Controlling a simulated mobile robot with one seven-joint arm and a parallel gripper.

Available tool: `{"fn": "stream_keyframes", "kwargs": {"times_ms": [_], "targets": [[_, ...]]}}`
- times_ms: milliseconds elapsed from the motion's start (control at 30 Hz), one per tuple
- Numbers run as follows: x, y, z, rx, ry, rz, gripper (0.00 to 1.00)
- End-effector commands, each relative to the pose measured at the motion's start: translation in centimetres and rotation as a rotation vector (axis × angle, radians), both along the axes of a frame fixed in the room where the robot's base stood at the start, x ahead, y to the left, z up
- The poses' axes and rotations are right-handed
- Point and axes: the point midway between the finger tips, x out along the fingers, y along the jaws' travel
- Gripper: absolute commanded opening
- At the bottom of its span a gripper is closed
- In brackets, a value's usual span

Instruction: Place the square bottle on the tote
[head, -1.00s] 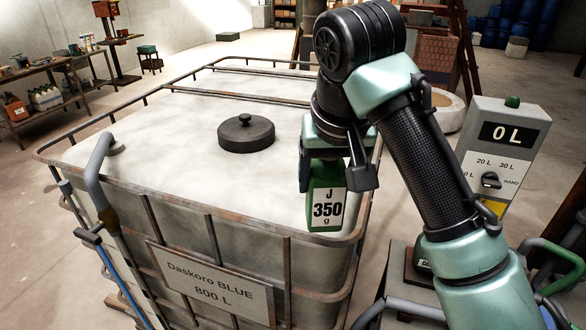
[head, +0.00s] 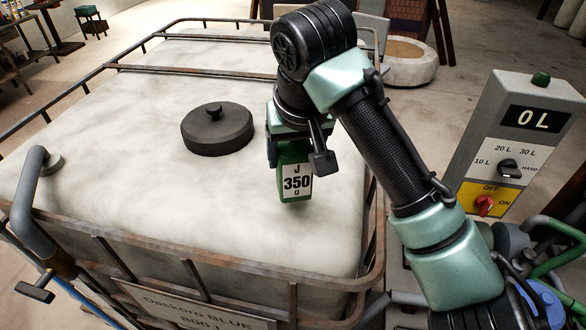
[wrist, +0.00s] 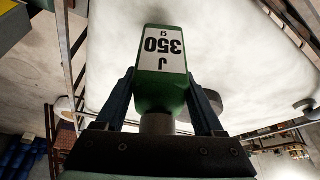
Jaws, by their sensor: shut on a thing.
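The square bottle (head: 297,184) is green with a white label reading "J 350 g". My gripper (head: 291,146) is shut on it near its neck and holds it upright, base down. In the wrist view the bottle (wrist: 162,68) sits between the two fingers of my gripper (wrist: 160,92). The tote (head: 110,190) is a large pale tank in a rusty cage, labelled "Daskoro BLUE 800 L". The bottle shows in front of the right part of its flat top. I cannot tell whether its base touches the top.
A black round lid (head: 217,130) stands on the tote's top, left of the bottle. Rusty cage rails (head: 375,250) edge the top. A grey control box (head: 520,140) reading "0 L" stands at right. The top's front left is mostly clear.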

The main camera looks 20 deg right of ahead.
Motion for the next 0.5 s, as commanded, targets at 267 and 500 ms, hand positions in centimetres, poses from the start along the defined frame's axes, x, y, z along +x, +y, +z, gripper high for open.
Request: {"fn": "stream_keyframes", "kwargs": {"times_ms": [267, 500], "targets": [[0.0, 0.0, -3.2, 0.000, -0.002, -0.001, 0.00], [0.0, 0.0, -4.1, -0.001, -0.005, 0.000, 0.00]]}}
